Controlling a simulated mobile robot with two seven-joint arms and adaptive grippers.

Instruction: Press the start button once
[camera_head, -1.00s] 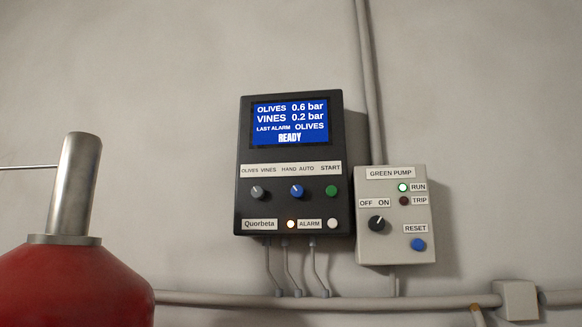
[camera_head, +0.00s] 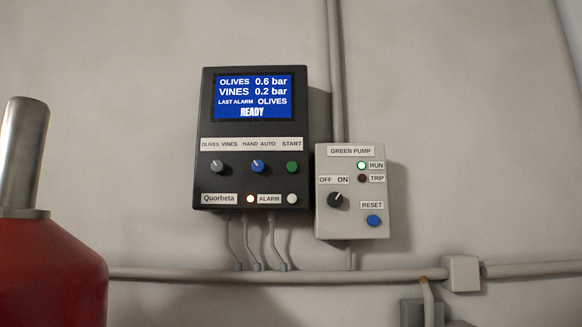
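The green start button (camera_head: 292,167) sits under the START label at the right of the black controller box (camera_head: 252,190) on the wall. The box's blue screen (camera_head: 253,97) reads OLIVES 0.6 bar, VINES 0.2 bar, LAST ALARM OLIVES, READY. Left of the button are a grey OLIVES/VINES knob (camera_head: 217,166) and a blue HAND/AUTO knob (camera_head: 257,166). Below them an orange-white lamp (camera_head: 250,199) is lit beside the ALARM label, with a white button (camera_head: 292,198) on its other side. Neither gripper is in view.
A grey GREEN PUMP box (camera_head: 352,225) stands right of the controller, with its RUN lamp (camera_head: 361,165) lit green, a black knob and a blue RESET button (camera_head: 374,221). A red tank (camera_head: 50,275) fills the lower left. A pipe (camera_head: 180,275) runs along the wall below.

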